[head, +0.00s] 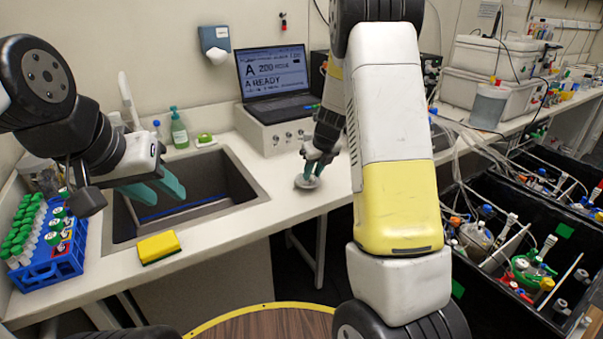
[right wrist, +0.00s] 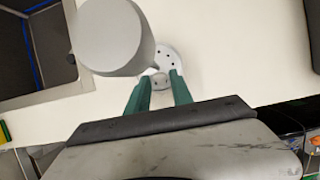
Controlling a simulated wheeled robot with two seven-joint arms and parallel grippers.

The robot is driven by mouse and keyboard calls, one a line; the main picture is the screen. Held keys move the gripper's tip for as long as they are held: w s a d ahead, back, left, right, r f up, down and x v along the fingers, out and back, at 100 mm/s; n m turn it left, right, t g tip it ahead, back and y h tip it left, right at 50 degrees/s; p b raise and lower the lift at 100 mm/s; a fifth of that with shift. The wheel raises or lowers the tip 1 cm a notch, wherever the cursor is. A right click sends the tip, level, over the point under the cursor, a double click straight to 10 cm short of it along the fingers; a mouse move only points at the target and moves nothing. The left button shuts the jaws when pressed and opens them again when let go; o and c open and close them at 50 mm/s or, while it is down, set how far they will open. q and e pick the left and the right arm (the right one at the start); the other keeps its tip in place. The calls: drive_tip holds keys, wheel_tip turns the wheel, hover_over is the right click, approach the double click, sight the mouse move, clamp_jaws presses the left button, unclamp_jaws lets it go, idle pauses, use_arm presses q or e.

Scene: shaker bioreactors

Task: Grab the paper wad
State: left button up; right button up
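I cannot pick out a paper wad with certainty. A white crumpled piece (head: 217,56) shows at the blue wall dispenser in the head view. My right gripper (head: 314,172) points down over the bench in front of the laptop. Its green fingers stand apart in the right wrist view (right wrist: 160,76). A pale disc with dark holes (right wrist: 163,56) lies just beyond the tips, with a small grey piece between them; contact is unclear. The disc also shows in the head view (head: 307,182). My left gripper (head: 169,200) is open and empty above the sink.
The sink (head: 240,199) is at the left, with a yellow sponge (head: 158,247) at its front rim. A blue tube rack (head: 47,262) stands left of it. A laptop (head: 273,75) sits on a white box behind my right gripper. A grey cylinder (right wrist: 110,38) blocks part of the wrist view.

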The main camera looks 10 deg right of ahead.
drive_tip(key=shift+x, duration=0.85)
drive_tip(key=shift+c, duration=0.5)
clamp_jaws()
drive_tip(key=shift+r, duration=0.1)
